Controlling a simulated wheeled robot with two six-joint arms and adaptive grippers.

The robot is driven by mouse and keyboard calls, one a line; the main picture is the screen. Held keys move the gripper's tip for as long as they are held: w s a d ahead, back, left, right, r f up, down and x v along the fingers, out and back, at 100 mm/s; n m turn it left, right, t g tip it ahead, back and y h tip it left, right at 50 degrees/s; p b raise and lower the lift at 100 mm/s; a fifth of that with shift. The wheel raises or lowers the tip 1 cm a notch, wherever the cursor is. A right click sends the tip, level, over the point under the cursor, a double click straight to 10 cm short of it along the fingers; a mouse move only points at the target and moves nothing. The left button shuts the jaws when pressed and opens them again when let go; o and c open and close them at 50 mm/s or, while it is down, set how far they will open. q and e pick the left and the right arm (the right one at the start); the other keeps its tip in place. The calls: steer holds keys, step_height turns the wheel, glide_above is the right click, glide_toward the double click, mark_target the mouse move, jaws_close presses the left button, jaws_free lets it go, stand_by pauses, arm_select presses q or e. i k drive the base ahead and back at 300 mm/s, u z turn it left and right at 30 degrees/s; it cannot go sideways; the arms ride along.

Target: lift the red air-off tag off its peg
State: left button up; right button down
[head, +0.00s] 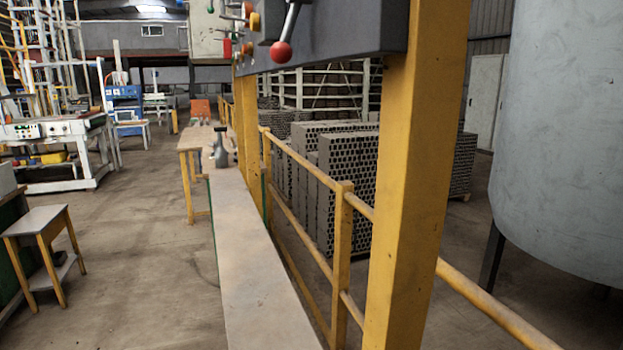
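A small red piece (227,48) hangs at the left end of the dark control box (335,32), near several thin pegs or levers. It may be the red tag, but it is too small to tell, and how it sits on a peg is not clear. A lever with a red ball knob (281,52) sticks out of the box's front. Neither of my grippers shows in the head view.
A yellow post (412,180) and yellow railing (343,235) stand at the right. A long narrow bench (255,270) runs below the box, with a dark grey upright object (220,148) on it. Stacked hollow bricks (345,190) stand behind the railing. Open floor (140,270) lies left.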

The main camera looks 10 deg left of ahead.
mark_target(227, 53)
steer(key=k, duration=0.5)
steer(key=u, duration=1.9)
steer(key=i, duration=2.25)
steer(key=z, duration=2.6)
steer(key=i, duration=0.1)
steer(key=u, duration=0.1)
